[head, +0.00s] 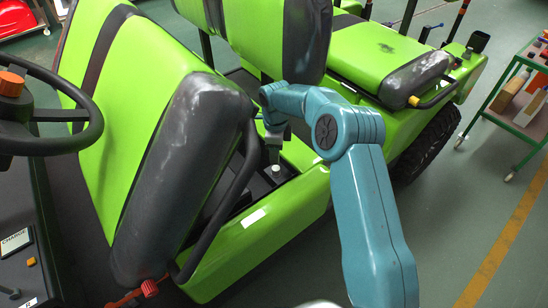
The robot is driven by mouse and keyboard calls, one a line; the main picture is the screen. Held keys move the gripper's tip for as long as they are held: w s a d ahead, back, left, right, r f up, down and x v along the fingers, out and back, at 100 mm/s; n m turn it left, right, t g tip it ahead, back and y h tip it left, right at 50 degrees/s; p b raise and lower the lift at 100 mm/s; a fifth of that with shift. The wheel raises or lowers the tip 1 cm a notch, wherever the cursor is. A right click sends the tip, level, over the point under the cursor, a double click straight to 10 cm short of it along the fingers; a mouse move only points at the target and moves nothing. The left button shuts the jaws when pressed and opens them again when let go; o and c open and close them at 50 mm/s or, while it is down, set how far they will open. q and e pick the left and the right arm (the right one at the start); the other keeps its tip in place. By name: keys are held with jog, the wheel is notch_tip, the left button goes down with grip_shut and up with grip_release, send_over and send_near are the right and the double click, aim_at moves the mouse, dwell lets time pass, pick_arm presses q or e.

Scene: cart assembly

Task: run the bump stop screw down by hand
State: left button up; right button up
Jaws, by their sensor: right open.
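My right gripper (273,156) reaches down from my teal arm into the gap behind the tilted green seat cushion. It is open, with its fingers pointing down. Just below the fingertips stands a small pale-topped post (276,170), probably the bump stop screw, on the dark ledge of the cart body. The picture is too small to tell whether the fingers touch it. The screw's thread and lower end are hidden. My left gripper is not in view.
The tilted seat cushion (172,165) and its black armrest bar (222,200) stand close left of the gripper. A steering wheel (45,115) is at far left. The rear seat (385,55) is behind my arm. A green trolley (510,100) stands right; the floor before it is clear.

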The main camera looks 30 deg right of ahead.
aim_at(276, 168)
notch_tip(276, 168, down, 8)
jog(key=b, duration=0.3)
jog(key=shift+d+f+b, duration=0.1)
jog(key=shift+f+b, duration=0.15)
jog(key=shift+b, duration=0.05)
jog(key=shift+r, duration=0.15)
jog(key=c, duration=0.4)
jog(key=shift+r, duration=0.1)
grip_shut()
jog(key=n, duration=0.9)
jog(key=shift+w+r, duration=0.1)
jog(key=n, duration=0.6)
jog(key=shift+n, duration=0.3)
jog(key=n, duration=1.2)
jog(key=shift+r, duration=0.1)
jog(key=n, duration=0.7)
jog(key=shift+d, duration=0.1)
jog(key=shift+o, duration=1.8)
grip_release()
jog(key=shift+n, duration=0.3)
jog(key=shift+o, duration=1.3)
